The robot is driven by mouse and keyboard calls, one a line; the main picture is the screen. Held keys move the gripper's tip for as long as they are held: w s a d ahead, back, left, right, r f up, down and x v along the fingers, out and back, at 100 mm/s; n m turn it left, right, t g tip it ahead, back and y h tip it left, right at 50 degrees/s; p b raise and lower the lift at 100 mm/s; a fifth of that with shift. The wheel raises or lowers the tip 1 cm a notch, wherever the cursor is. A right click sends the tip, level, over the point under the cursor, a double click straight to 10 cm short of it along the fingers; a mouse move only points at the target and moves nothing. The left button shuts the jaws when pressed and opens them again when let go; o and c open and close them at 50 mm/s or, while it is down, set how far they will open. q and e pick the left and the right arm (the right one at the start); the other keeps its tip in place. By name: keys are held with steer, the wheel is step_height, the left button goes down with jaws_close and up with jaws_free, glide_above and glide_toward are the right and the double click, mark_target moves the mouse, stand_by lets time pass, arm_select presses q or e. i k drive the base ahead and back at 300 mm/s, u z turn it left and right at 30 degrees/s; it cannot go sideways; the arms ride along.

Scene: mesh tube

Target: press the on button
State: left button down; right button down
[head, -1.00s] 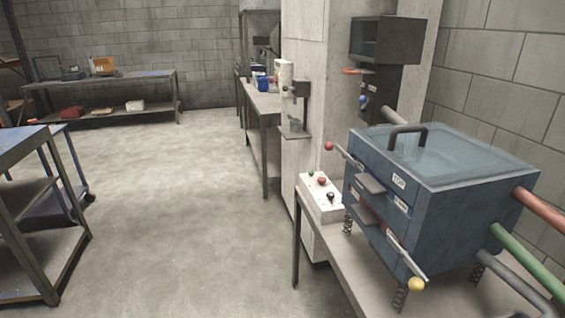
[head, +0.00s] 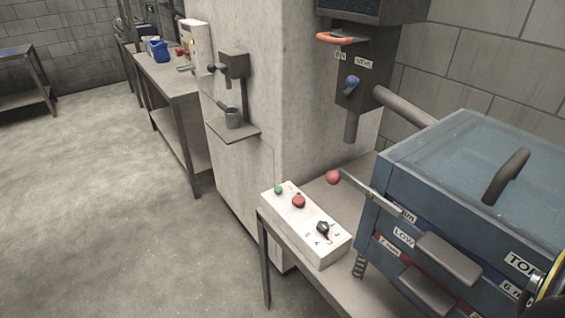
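A white control box (head: 290,232) sits on the bench beside the blue machine. On its top are a small green button (head: 278,190) at the far left end, a larger red button (head: 298,201) near it, and a black rotary knob (head: 322,228) toward the near end. I cannot read which button is labelled as on. Neither of my grippers shows clearly. A yellow and black part at the lower right edge is cut off, and I cannot tell what it is.
The blue machine (head: 455,190) with a glass lid fills the right. Its lever with a red ball (head: 333,177) reaches out close to the box's right side. A hopper unit with a blue knob (head: 352,82) stands behind. Open floor (head: 110,220) lies to the left.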

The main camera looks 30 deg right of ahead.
mark_target(278, 190)
steer(key=z, duration=0.8)
steer(key=i, duration=0.9)
steer(key=z, duration=0.8)
